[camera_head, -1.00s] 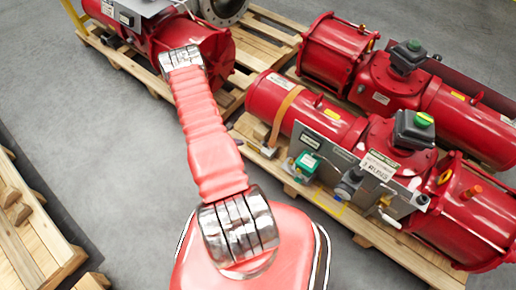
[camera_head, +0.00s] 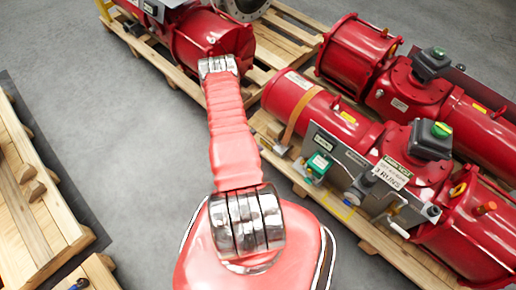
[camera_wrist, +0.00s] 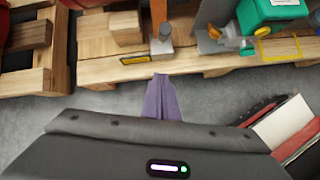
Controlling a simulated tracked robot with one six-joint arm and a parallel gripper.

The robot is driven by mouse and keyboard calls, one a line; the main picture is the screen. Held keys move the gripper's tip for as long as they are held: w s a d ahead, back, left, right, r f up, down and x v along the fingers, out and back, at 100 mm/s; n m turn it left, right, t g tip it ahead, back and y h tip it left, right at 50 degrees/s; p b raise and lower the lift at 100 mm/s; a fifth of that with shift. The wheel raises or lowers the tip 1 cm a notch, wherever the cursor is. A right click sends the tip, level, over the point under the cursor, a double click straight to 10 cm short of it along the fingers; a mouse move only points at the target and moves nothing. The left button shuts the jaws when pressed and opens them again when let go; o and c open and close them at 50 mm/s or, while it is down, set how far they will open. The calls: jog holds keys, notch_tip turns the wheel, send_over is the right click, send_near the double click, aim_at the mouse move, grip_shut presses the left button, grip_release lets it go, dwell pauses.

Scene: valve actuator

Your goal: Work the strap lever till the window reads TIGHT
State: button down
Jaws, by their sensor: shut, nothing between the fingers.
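An orange-tan strap (camera_head: 294,114) runs around the left end of the near red actuator in the head view. In the wrist view the lower end of the strap (camera_wrist: 161,20) comes down to a small grey metal fitting (camera_wrist: 160,46) on the pallet edge. A yellow-and-black marking (camera_wrist: 135,60) lies just left of this fitting, too small to read. I cannot make out the lever or a word in a window. My gripper (camera_wrist: 161,78) shows as purple fingers, shut and empty, pointing at the pallet edge below the fitting. My gripper cannot be made out in the head view.
The actuator stands on a wooden pallet (camera_wrist: 205,63). Another wooden pallet (camera_head: 45,215) lies at left. Grey floor (camera_head: 130,150) is clear between.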

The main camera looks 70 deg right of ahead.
aim_at(278, 144)
jog(key=s+d+f, duration=0.4)
jog(key=d, duration=0.2)
jog(key=shift+s+d+f, duration=0.15)
jog(key=shift+s+d, duration=0.05)
jog(key=shift+d, duration=0.05)
dwell(0.3)
jog(key=shift+a, duration=0.1)
jog(key=shift+w+d, duration=0.1)
jog(key=shift+d, duration=0.15)
